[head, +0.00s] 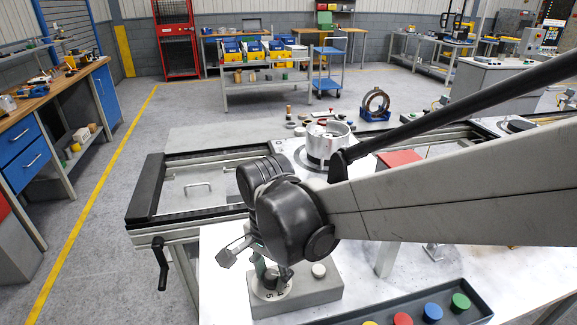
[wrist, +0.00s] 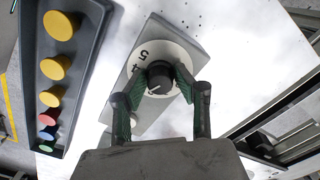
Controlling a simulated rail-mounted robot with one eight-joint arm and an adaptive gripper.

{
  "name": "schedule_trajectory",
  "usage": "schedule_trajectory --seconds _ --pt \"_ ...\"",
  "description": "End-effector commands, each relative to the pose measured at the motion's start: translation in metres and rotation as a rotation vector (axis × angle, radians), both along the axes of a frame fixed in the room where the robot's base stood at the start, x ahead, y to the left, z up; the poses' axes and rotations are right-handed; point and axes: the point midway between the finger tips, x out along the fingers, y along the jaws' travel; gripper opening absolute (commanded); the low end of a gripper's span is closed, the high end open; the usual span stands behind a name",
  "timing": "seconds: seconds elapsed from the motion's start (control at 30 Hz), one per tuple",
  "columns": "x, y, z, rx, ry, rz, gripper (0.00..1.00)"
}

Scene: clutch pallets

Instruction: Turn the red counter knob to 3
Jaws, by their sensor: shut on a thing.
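A black knob (wrist: 160,74) sits on a white numbered dial (wrist: 151,52) in the wrist view. No red shows on the knob. The figures 5 and 4 are readable on the dial; the others are hidden or out of sight. A short white mark shows on the knob's near side. My gripper (wrist: 162,80) is shut on the knob, with one green-padded finger on each side. In the head view my gripper (head: 267,268) reaches down from my arm over the same dial (head: 271,291), which lies on a grey box (head: 320,290); my wrist and fingers partly hide the knob.
A white round button (head: 318,270) stands on the box beside the dial. A metal cylinder (head: 327,145) stands behind my arm.

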Motion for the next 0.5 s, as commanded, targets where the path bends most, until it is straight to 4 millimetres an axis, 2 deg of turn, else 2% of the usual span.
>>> schedule_trajectory --seconds 0.5 --pt "0.0001 0.0 0.0001 0.0 0.0 -0.068 0.03"
